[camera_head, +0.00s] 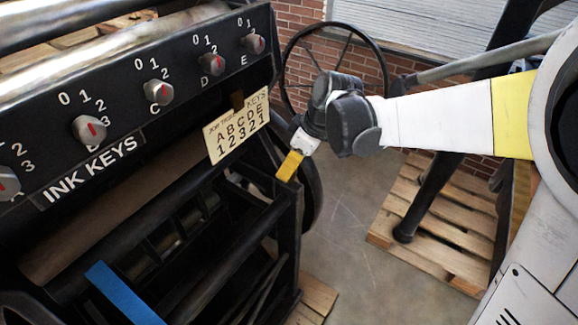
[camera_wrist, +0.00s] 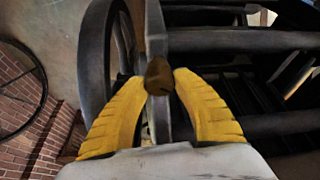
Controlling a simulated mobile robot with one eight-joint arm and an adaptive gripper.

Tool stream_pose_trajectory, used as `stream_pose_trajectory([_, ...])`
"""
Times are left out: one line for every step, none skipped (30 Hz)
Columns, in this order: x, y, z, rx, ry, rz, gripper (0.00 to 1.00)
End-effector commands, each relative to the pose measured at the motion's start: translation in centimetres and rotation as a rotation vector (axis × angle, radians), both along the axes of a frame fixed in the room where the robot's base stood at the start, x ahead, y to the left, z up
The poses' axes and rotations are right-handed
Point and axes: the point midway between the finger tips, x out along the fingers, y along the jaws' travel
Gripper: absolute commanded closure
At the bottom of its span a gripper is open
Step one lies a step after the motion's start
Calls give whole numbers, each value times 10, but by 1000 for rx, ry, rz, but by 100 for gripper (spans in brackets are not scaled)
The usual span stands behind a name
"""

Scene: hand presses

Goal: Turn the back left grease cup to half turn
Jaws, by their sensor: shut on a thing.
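My gripper (camera_head: 289,167) reaches down to the top corner of the black press frame (camera_head: 288,215), at the end away from the ink keys' left side. In the wrist view, its two yellow fingers (camera_wrist: 159,84) are closed in from both sides on a small brown, rounded grease cup (camera_wrist: 159,74). The cup sits on a dark upright bar of the frame. In the head view the cup is hidden by the fingers. No turn mark on the cup can be made out. No other grease cup can be clearly told.
A black panel with several ink key knobs (camera_head: 90,129) and a cream card (camera_head: 236,126) stands left of my gripper. A dark wheel rim (camera_head: 311,190) is close behind the frame corner. A wooden pallet (camera_head: 440,225) lies on the floor at right. A blue bar (camera_head: 122,293) is lower left.

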Motion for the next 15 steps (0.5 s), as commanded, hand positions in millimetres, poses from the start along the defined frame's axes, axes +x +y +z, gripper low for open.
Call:
stream_pose_trajectory([0,0,0,-1,1,-6,96])
stream_pose_trajectory([-1,0,0,-1,1,-18,96])
stream_pose_trajectory([-1,1,0,-1,0,-41,96])
stream_pose_trajectory([-1,1,1,-1,0,-66,96])
stream_pose_trajectory([-1,1,1,-1,0,-95,96])
stream_pose_trajectory([-1,1,1,-2,0,-142,96])
stream_pose_trajectory([-1,1,1,-1,0,-178,96])
stream_pose_trajectory([-1,1,1,-2,0,-212,96])
stream_pose_trajectory([-1,1,1,-1,0,-257,96])
stream_pose_trajectory([-1,1,1,-1,0,-286,96])
stream_pose_trajectory([-1,1,1,-2,0,-313,96])
stream_pose_trajectory([-1,1,0,-2,1,-345,96])
stream_pose_trajectory([-1,1,0,-1,1,-364,96])
stream_pose_trajectory([-1,0,0,-1,0,-380,96])
stream_pose_trajectory([-1,0,0,-1,1,-395,96])
